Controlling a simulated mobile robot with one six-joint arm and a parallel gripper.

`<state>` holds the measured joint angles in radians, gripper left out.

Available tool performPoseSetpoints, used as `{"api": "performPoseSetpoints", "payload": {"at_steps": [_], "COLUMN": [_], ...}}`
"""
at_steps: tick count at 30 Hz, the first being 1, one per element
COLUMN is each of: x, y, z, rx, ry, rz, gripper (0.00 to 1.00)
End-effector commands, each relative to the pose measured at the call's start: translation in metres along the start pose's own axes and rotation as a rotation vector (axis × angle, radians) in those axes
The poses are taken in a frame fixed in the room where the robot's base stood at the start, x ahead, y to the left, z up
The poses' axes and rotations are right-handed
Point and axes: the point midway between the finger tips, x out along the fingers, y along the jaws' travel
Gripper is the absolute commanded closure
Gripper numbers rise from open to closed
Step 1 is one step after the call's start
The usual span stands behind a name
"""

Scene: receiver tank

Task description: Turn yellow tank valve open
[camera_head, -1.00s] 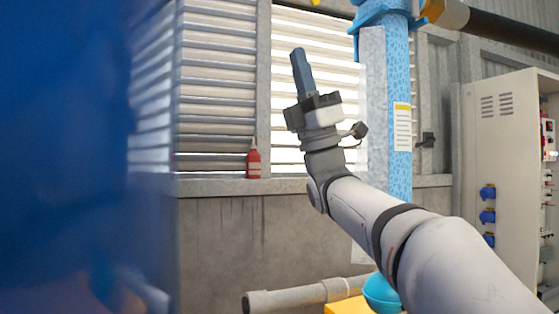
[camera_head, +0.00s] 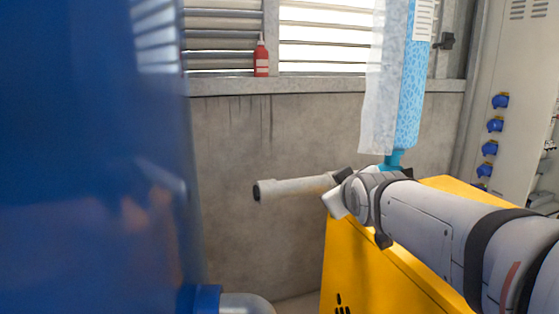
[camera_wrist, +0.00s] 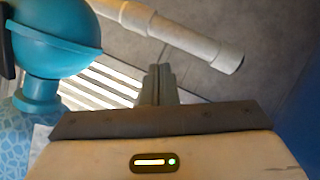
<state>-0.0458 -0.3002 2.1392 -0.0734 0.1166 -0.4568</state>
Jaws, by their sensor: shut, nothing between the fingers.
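I cannot make out a yellow valve handle in either view. A large blue surface (camera_head: 90,150), blurred and close, fills the left of the head view; it may be the tank. My gripper's fingers (camera_wrist: 158,82) are shut and empty in the wrist view, pointing away from the camera. In the head view my arm reaches in from the right, and the fingers are hidden or too unclear to pick out. A teal rounded fitting (camera_wrist: 55,40) is left of the fingers in the wrist view. A pale pipe (camera_wrist: 180,35) runs beyond them.
A yellow cabinet (camera_head: 350,265) stands under my arm. The pale pipe's open end (camera_head: 285,188) sticks out left of my wrist. A blue patterned column (camera_head: 410,90) stands behind. A red bottle (camera_head: 261,58) sits on the ledge. A pale panel (camera_head: 510,100) is at right.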

Motion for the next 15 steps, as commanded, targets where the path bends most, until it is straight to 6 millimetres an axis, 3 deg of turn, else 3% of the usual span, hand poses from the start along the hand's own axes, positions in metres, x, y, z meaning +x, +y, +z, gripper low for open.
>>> {"api": "performPoseSetpoints", "payload": {"at_steps": [1,3,9,12,15], "x": [-0.006,-0.018,-0.073,-0.100,-0.119], "y": [-0.015,-0.035,-0.091,-0.111,-0.124], "z": [0.034,0.079,0.186,0.219,0.239], "rx": [0.062,0.150,0.372,0.445,0.491], "ry": [-0.104,-0.252,-0.653,-0.803,-0.902], "rz": [-0.045,-0.101,-0.204,-0.226,-0.237], "gripper": [1.00,1.00,1.00,1.00,1.00]}}
